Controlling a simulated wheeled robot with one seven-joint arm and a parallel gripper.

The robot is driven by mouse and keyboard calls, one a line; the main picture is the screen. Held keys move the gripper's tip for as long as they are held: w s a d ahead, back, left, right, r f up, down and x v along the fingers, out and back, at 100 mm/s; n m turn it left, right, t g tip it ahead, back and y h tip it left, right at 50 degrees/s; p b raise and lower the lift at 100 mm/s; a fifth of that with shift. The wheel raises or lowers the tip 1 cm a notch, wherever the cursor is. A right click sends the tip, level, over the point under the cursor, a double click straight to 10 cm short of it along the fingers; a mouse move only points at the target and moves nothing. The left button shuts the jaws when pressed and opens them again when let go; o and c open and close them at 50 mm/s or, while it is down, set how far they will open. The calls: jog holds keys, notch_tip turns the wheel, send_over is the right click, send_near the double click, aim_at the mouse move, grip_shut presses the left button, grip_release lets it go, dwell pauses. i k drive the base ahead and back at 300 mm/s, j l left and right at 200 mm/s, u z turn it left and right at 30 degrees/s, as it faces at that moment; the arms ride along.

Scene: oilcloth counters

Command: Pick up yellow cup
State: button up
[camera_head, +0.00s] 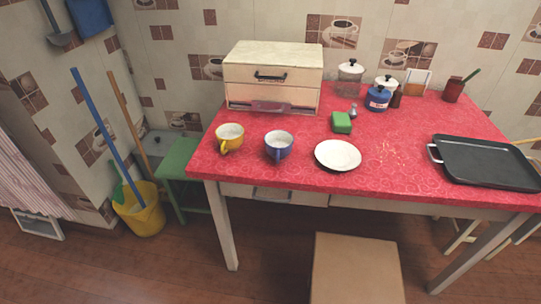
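The yellow cup (229,138) stands upright on the red oilcloth table (400,150), near its left end. Its handle points toward the front and its inside is pale. A blue cup (278,146) stands just to its right, a small gap apart. My gripper does not show in the head view.
A white bread box (273,77) stands behind the cups. A white plate (338,155), a green sponge (341,122) and a black tray (487,163) lie to the right. A stool (356,270) stands in front; a green stool (181,160) and yellow bucket (139,214) are left.

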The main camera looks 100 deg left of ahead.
aim_at(230, 136)
jog(key=i+l+u, duration=0.1)
jog(key=u, duration=3.95)
